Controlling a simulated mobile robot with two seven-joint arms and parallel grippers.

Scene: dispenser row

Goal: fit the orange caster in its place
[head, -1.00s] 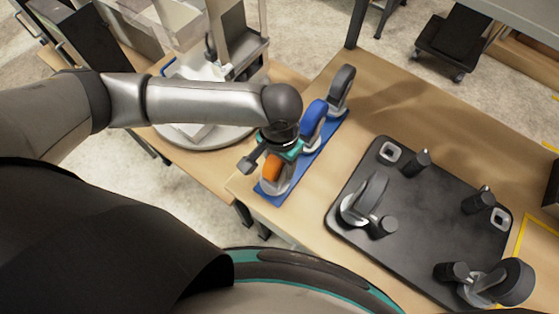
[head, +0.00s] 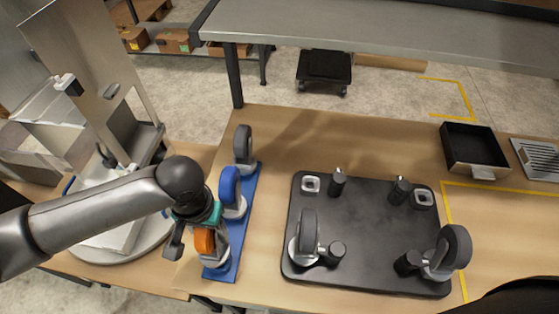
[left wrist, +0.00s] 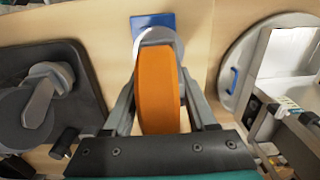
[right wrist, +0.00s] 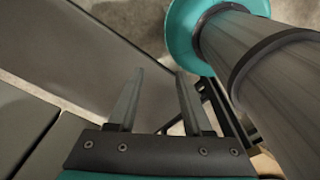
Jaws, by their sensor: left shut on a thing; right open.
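The orange caster (head: 204,240) stands at the near end of a blue strip (head: 246,198), beside a blue caster (head: 229,187) and a grey one (head: 243,145). My left gripper (head: 206,232) is shut on its orange wheel; the left wrist view shows a finger on each side of the wheel (left wrist: 156,92). A black plate (head: 365,230) lies to the right. Grey-wheeled casters stand at its near left (head: 308,232) and near right (head: 452,248). Its far corners show bare square pads, left (head: 311,184) and right (head: 423,198). My right gripper (right wrist: 158,78) is open and empty.
Black posts (head: 338,182) rise beside the plate's pads and casters. A black tray (head: 472,150) sits at the back right. A round white turntable (head: 88,252) with a metal stand is at the left. Table is clear between strip and plate.

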